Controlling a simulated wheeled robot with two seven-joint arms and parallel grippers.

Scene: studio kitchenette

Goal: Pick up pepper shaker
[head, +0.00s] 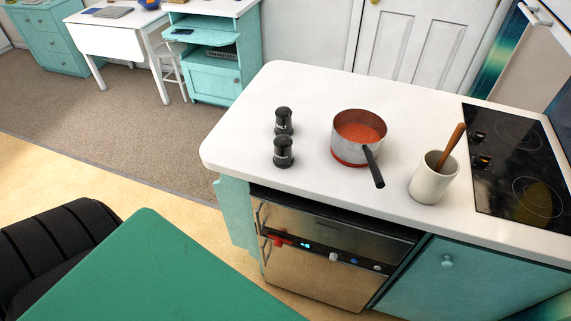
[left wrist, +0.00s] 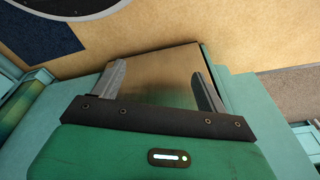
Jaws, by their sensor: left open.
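Two small dark shakers with black caps stand upright near the left end of the white counter (head: 310,175). The rear shaker (head: 283,122) has white lettering that reads like SALT. The front shaker (head: 283,153) also has white lettering, too small to read surely; it appears to be the pepper shaker. They stand close together, the front one slightly overlapping the rear in the picture. My left gripper (left wrist: 158,70) is open and empty in the left wrist view, with cabinet fronts and floor behind its fingers. No shaker shows in that view. My right gripper is not in view.
A steel pot (head: 345,140) with red contents stands right of the shakers, its dark handle pointing toward the front edge. A white crock (head: 432,182) with a wooden utensil and a black cooktop (head: 515,165) are further right. The counter left of the shakers is clear.

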